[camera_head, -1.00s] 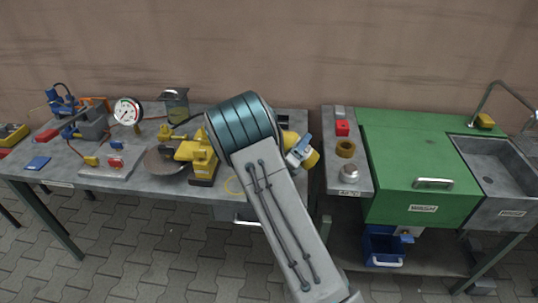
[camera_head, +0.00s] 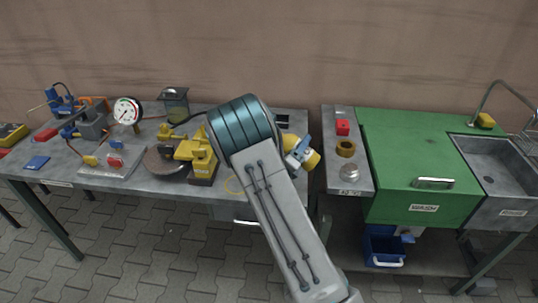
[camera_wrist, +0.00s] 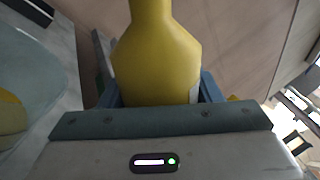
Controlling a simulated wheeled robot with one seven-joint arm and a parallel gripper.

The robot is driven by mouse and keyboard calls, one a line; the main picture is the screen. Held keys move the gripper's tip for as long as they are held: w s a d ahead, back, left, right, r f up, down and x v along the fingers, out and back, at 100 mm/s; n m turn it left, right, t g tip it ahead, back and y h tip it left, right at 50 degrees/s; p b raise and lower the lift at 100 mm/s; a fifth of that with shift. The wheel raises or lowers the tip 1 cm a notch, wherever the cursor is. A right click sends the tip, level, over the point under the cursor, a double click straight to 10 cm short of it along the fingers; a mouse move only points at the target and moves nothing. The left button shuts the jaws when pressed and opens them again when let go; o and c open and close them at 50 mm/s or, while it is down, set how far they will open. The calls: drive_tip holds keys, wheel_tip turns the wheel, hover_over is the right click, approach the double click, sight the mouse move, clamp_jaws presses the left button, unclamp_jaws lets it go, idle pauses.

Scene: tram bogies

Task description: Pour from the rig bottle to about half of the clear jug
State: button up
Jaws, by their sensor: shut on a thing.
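The yellow rig bottle (camera_wrist: 155,60) fills the middle of the wrist view between the blue fingers of my gripper (camera_wrist: 157,90), which is shut on it. In the head view the yellow bottle (camera_head: 313,160) shows in part at the right end of the bench, beside my blue gripper (camera_head: 300,150); my arm hides the rest. A clear vessel with a dark top (camera_head: 175,106) stands at the back of the bench, left of my arm. I cannot tell whether it is the clear jug. A pale rounded shape at the left of the wrist view is unclear.
A pressure gauge (camera_head: 127,111), a yellow machine (camera_head: 196,152) and a round dark disc (camera_head: 165,161) stand left of my arm.

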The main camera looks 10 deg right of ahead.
drive_tip(key=shift+s+d+f+n+b, duration=0.1)
drive_tip(key=shift+f+n+b, duration=0.65)
drive_tip(key=shift+f, duration=0.35)
idle(0.6)
drive_tip(key=shift+d+f+n+t+y, duration=0.1)
drive_tip(key=shift+n+t+y, duration=0.3)
drive_tip(key=shift+n+t, duration=0.5)
idle(1.6)
drive_tip(key=shift+w+a+r+n+p, duration=0.2)
drive_tip(key=shift+r+n+p, duration=0.5)
drive_tip(key=shift+p, duration=0.4)
drive_tip(key=shift+w+a+r+n+p, duration=0.1)
drive_tip(key=shift+a+r+n+p, duration=0.1)
drive_tip(key=shift+r+n+p, duration=0.7)
idle(0.5)
drive_tip(key=shift+f+n+y+p, duration=0.3)
drive_tip(key=shift+n+y+p, duration=0.1)
drive_tip(key=shift+p, duration=0.25)
idle(0.7)
